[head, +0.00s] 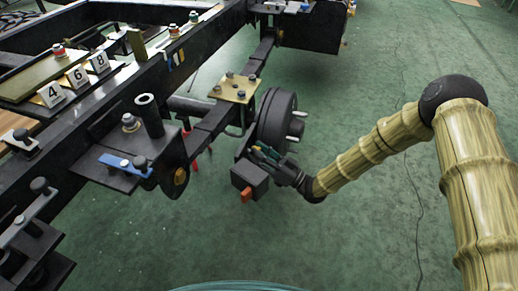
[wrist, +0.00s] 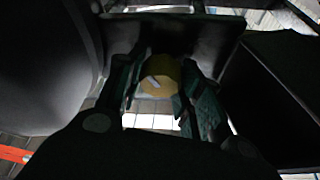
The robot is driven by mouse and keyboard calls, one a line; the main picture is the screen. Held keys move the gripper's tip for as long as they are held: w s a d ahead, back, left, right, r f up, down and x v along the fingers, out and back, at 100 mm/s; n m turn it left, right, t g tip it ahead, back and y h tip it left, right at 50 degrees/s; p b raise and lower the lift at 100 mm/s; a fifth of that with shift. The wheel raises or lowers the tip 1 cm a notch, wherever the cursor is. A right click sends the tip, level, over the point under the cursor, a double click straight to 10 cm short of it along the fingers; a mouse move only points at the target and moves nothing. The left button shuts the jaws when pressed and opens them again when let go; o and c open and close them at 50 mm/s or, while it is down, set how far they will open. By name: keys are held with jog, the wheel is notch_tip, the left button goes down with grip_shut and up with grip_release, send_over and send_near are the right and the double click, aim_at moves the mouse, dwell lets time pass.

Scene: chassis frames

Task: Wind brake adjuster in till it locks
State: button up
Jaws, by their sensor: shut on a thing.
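The brake adjuster is a round yellow knob (wrist: 161,79) with a pale slanted mark on its face, in the middle of the wrist view. My gripper (wrist: 158,92) has its green-padded fingers on either side of the knob and is shut on it. In the head view my gripper (head: 265,154) reaches in from the right, beside the black brake drum (head: 274,118) and just above a black box (head: 247,178). The adjuster itself is hidden there behind the fingers and the drum.
The black chassis frame (head: 102,100) runs diagonally across the left. A brass plate (head: 234,88) with bolts sits above the drum. Number cards (head: 77,77) stand on the frame. The box has an orange tab (head: 246,195). Green floor (head: 350,70) is clear at right.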

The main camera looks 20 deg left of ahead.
jog(key=m+t+p, duration=0.1)
jog(key=m, duration=0.1)
jog(key=m+t+h+p, duration=0.1)
jog(key=m, duration=0.1)
jog(key=m+p, duration=0.1)
jog(key=m, duration=0.1)
jog(key=shift+r+t+h+p, duration=0.25)
jog(key=shift+t+h+p, duration=0.05)
jog(key=shift+t+p, duration=0.1)
jog(key=shift+o, duration=0.2)
jog(key=m+t+h+p, duration=0.1)
jog(key=m+p, duration=0.1)
jog(key=m, duration=0.1)
jog(key=shift+d+m, duration=0.1)
jog(key=shift+m, duration=0.3)
jog(key=shift+f+m, duration=0.2)
jog(key=shift+m, duration=0.1)
jog(key=shift+f, duration=0.1)
jog(key=o, duration=1)
jog(key=v, duration=1.2)
